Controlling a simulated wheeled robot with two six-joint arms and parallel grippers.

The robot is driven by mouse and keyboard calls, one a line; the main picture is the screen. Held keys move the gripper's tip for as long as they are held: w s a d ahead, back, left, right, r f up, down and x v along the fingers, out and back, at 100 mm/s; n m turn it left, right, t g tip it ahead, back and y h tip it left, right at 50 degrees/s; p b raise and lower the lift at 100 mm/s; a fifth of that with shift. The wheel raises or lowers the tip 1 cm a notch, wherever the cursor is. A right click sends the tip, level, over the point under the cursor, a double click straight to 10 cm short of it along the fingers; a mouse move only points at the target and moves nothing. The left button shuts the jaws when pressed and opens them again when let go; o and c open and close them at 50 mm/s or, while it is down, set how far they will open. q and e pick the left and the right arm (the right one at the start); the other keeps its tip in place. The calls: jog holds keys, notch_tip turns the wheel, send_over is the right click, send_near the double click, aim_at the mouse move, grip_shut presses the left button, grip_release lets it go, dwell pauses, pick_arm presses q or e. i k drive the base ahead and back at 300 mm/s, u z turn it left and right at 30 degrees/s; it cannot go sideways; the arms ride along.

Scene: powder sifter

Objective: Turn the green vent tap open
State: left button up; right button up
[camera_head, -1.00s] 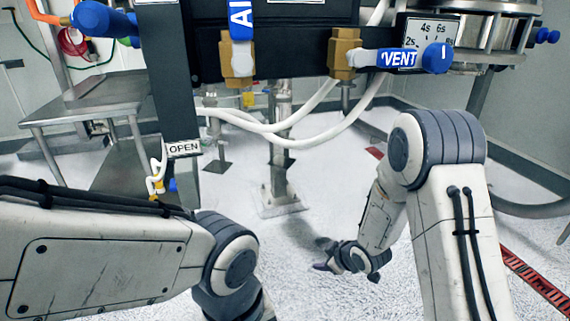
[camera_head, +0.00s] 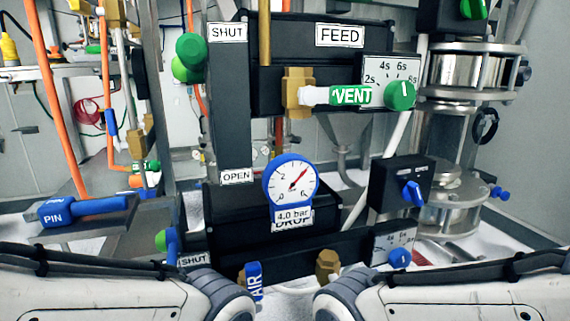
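The green vent tap has a white lever with a green VENT label (camera_head: 350,95). The lever lies level, pointing right from a brass valve body (camera_head: 298,93) on the upper black FEED panel. A round green knob (camera_head: 400,95) with a white mark sits just right of the lever, in front of a white seconds dial (camera_head: 386,70). Parts of both my arms show at the bottom left and bottom right. Neither gripper is in view.
Below is a DROP panel with a blue-rimmed gauge (camera_head: 291,182) marked 4.0 bar, a blue AIR lever (camera_head: 253,281), a brass valve body (camera_head: 327,264) and a blue knob (camera_head: 400,257). A black box with a blue switch (camera_head: 412,193) stands right. Green balls (camera_head: 189,58) are upper left.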

aim_at(348, 94)
jog(key=z, duration=1.5)
jog(key=k, duration=0.7)
jog(key=u, duration=0.35)
